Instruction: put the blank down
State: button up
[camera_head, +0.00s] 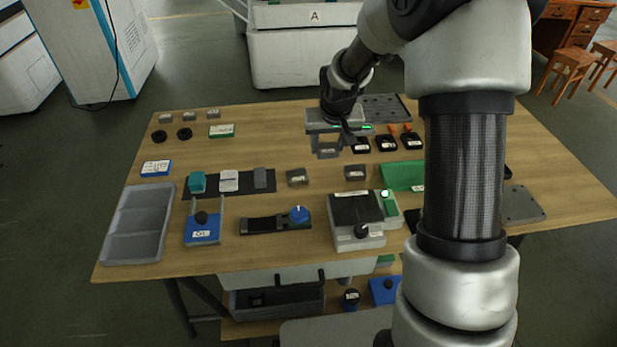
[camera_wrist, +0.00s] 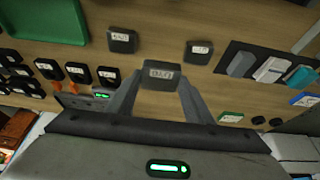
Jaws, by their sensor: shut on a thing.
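My gripper (camera_head: 328,146) is over the back middle of the table. Its two fingers are shut on a small grey blank with a white label (camera_head: 327,154). In the wrist view the blank (camera_wrist: 164,71) sits between the fingertips of my gripper (camera_wrist: 162,78), label facing the camera. I cannot tell whether its underside touches the table. Two similar labelled grey blocks stand apart from it on bare wood: one left (camera_head: 297,177) and one right (camera_head: 354,172). They also show in the wrist view, as a larger block (camera_wrist: 122,40) and a smaller one (camera_wrist: 198,52).
Several black labelled pieces (camera_head: 386,143) lie just right of my gripper, near a dark perforated plate (camera_head: 385,106). A dark strip (camera_head: 243,182) holds several blocks. Bare wood (camera_head: 265,140) lies left of my gripper.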

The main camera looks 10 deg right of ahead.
jog(key=shift+w+d, duration=0.1)
jog(key=shift+w, duration=0.15)
notch_tip(320, 180, down, 10)
jog(key=shift+r+b, duration=0.1)
jog(key=shift+b, duration=0.8)
jog(key=shift+f, duration=0.3)
jog(key=o, duration=1.1)
jog(key=shift+o, duration=0.2)
jog(key=shift+r, duration=0.1)
